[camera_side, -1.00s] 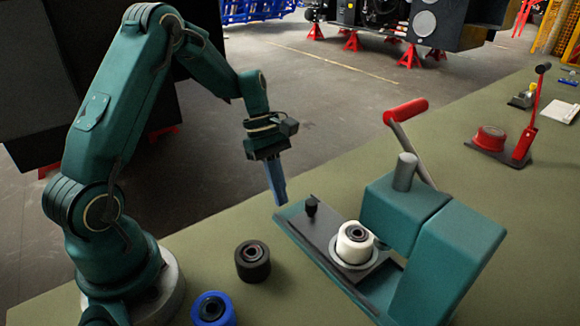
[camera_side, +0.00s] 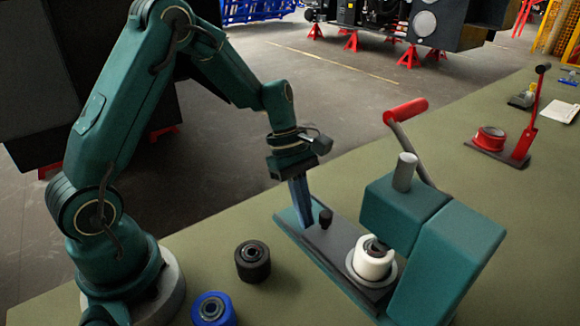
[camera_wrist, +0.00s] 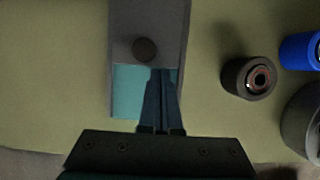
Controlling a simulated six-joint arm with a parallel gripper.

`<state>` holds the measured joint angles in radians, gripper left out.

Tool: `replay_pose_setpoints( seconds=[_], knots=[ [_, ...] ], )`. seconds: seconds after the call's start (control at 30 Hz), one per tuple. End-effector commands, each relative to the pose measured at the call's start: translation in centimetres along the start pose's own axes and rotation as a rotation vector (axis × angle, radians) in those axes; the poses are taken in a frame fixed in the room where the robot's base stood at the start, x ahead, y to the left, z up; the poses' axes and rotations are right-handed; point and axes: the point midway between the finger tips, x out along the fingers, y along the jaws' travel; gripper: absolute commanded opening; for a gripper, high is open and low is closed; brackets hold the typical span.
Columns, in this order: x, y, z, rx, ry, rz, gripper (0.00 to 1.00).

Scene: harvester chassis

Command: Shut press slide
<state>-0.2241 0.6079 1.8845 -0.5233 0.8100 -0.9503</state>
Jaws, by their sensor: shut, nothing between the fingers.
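The teal press (camera_side: 436,240) stands on the green bench at the right, with a red-handled lever (camera_side: 405,111) on top. Its dark grey slide (camera_side: 322,240) carries a black knob (camera_side: 325,218) at the outer end and a white roller (camera_side: 371,260) at the inner end, partly under the press head. In the wrist view the knob (camera_wrist: 145,49) stands on the slide, with teal base (camera_wrist: 130,88) bare in front of it. My gripper (camera_side: 304,224) is shut and empty, pointing down over the base's outer end. Its fingertips (camera_wrist: 161,72) are close behind the knob; contact is unclear.
A black roller (camera_side: 252,261) and a blue roller (camera_side: 213,309) stand on the bench left of the press. A red lever tool (camera_side: 500,142) and small items lie far right. The bench between them and the press is clear.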

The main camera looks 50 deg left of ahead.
Motion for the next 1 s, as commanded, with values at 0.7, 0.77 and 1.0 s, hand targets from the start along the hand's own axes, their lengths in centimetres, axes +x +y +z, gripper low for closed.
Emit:
replay_pose_setpoints(
  seconds=[0.7,0.77,1.0],
  knots=[
    [-0.3,0.0,-0.9,-0.005,-0.001,0.0,0.0],
    [-0.8,0.0,-2.1,-0.007,0.002,0.003,0.0],
    [-6.0,0.2,-3.0,0.001,0.009,0.012,0.0]
  ],
)
